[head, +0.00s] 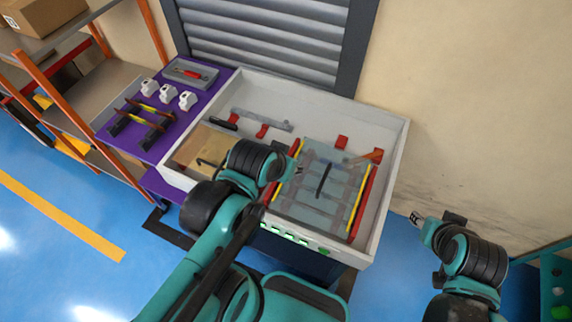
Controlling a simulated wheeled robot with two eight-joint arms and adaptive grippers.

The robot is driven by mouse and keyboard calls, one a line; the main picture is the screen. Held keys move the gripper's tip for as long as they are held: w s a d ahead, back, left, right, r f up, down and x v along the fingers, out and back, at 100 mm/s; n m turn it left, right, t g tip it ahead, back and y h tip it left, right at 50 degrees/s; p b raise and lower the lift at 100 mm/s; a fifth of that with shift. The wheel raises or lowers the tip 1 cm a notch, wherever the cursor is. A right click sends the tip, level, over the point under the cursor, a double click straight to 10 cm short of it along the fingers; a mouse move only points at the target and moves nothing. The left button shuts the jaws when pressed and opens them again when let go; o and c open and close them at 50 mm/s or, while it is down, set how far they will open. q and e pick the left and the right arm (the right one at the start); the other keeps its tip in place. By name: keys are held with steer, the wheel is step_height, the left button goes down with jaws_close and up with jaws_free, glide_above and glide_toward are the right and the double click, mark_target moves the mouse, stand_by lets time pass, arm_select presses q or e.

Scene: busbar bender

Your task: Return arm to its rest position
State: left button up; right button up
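My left arm reaches up from the bottom of the head view, over the front edge of the white-walled busbar bender (400,170). Its black and teal wrist is above the bender's bed, between a wooden board and the grey slatted plate (318,180). My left gripper (296,164) points right at the plate's left side; it is small and partly hidden by the wrist, so its opening and any contact are unclear. My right arm is at the lower right, outside the bender. Its gripper (418,220) points left, beyond the bender's right wall, too small to read.
A purple table (118,140) with white blocks and a yellow-barred rack stands to the left. Orange shelving (75,95) is farther left. A wall is behind on the right. Blue floor (60,260) is open at lower left. A teal rack (545,275) is at the right edge.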

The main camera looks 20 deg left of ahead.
arm_select(q)
steer(key=shift+s+a+r, duration=0.1)
steer(key=shift+s+a, duration=0.1)
steer(key=shift+s, duration=0.2)
step_height(320, 180, down, 7)
steer(key=b, duration=0.6)
steer(key=shift+r, duration=0.2)
stand_by(0.3)
